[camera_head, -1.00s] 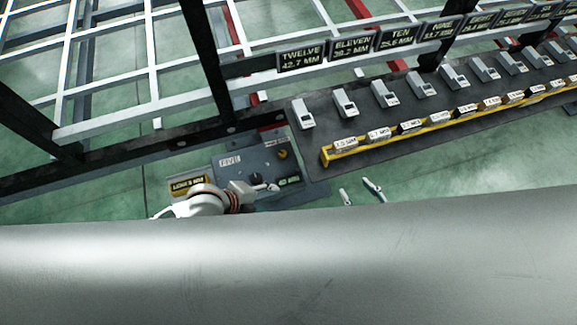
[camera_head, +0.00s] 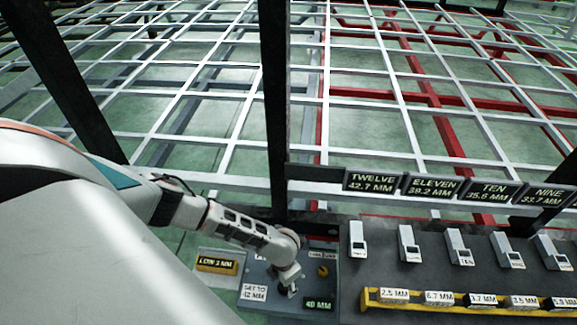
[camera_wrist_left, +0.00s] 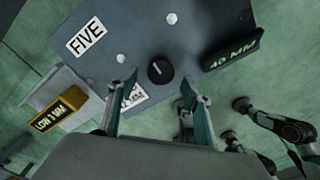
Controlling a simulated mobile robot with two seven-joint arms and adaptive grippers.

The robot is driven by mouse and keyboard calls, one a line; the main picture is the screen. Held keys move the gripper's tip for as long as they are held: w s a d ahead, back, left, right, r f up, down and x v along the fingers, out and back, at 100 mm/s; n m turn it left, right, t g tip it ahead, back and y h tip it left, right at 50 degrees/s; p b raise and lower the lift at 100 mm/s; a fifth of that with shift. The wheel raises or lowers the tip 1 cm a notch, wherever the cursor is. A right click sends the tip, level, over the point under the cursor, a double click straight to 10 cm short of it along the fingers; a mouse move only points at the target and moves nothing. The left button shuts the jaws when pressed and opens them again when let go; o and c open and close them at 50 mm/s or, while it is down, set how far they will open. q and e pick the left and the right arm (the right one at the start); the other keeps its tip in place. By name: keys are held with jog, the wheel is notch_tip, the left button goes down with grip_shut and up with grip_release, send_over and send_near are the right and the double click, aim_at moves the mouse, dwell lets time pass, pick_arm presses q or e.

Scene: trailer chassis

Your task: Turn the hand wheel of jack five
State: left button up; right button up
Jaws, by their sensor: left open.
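The hand wheel (camera_wrist_left: 161,72) is a small dark round knob with a pale pointer line, on a grey jack panel labelled FIVE (camera_wrist_left: 86,40) in the left wrist view. My left gripper (camera_wrist_left: 160,100) is open, its fingertips on either side of the wheel's near side, apart from it as far as I can tell. In the head view my left gripper (camera_head: 289,287) is over the panel (camera_head: 252,273) and largely hides the wheel. A display reads 40 MM (camera_head: 319,304); a label reads SET TO 42 MM (camera_head: 254,293). Dark jointed parts at the wrist view's right may be my right gripper (camera_wrist_left: 265,122).
A yellow sign reads LOW 3 MM (camera_head: 217,265). To the right is a dark bench with grey devices (camera_head: 459,247) and a yellow rail (camera_head: 450,309). A black post (camera_head: 274,110) rises behind the panel.

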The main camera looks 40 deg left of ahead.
aim_at(284, 288)
pick_arm(q)
notch_tip(284, 288, down, 3)
jog(key=shift+s+r+b, duration=0.1)
jog(key=shift+b, duration=0.2)
jog(key=shift+f, duration=0.35)
jog(key=shift+w+d, duration=0.1)
jog(key=shift+w, duration=0.1)
jog(key=c, duration=1.1)
jog(key=shift+n, duration=0.3)
pick_arm(e)
jog(key=shift+w+a+r, duration=0.1)
jog(key=shift+r, duration=0.05)
